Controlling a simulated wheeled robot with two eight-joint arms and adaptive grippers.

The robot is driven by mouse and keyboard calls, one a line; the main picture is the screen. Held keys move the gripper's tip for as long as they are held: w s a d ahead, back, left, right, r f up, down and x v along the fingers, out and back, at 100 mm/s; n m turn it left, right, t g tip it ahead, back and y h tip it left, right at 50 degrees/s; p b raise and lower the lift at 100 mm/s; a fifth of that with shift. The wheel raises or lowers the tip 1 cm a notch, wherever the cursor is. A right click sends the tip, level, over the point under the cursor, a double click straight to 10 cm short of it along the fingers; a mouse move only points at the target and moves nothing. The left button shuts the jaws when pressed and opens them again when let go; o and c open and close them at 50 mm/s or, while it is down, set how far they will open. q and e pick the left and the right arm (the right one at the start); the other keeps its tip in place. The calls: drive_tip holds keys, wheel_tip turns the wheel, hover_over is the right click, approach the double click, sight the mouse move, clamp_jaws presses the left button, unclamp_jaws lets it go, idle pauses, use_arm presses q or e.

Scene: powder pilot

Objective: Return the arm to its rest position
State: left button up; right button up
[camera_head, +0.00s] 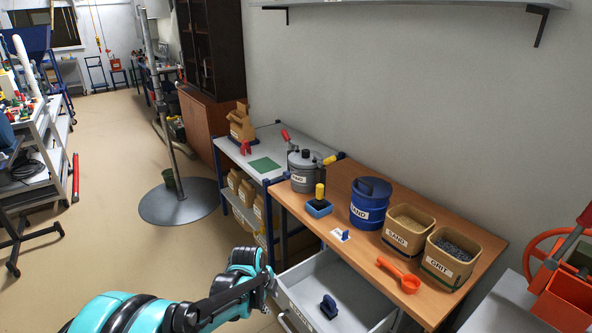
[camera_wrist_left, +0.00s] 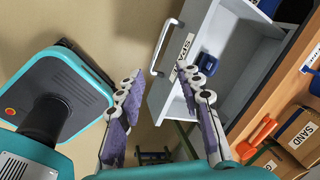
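My left arm comes in from the bottom left in the head view. Its gripper (camera_head: 266,281) is by the left side of the open drawer (camera_head: 353,279). In the left wrist view the two fingers of the left gripper (camera_wrist_left: 167,88) are spread apart with nothing between them. The drawer's handle (camera_wrist_left: 163,47) and front lie beyond the fingertips there, apart from them. My right gripper is not in either view.
The floor left of the drawer is clear.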

use_arm(q)
drive_tip(key=s+a+r+n+t, duration=0.2)
drive_tip(key=s+a+r+n, duration=0.4)
drive_tip(key=s+r+n, duration=0.55)
drive_tip(key=s+a+r+n+t+y, duration=0.1)
drive_tip(key=s+a+n+t, duration=0.1)
drive_tip(key=s+n, duration=0.8)
drive_tip(key=shift+s+a+r+y, duration=0.2)
drive_tip(key=shift+s+a+y, duration=0.1)
drive_tip(key=shift+s+a, duration=0.45)
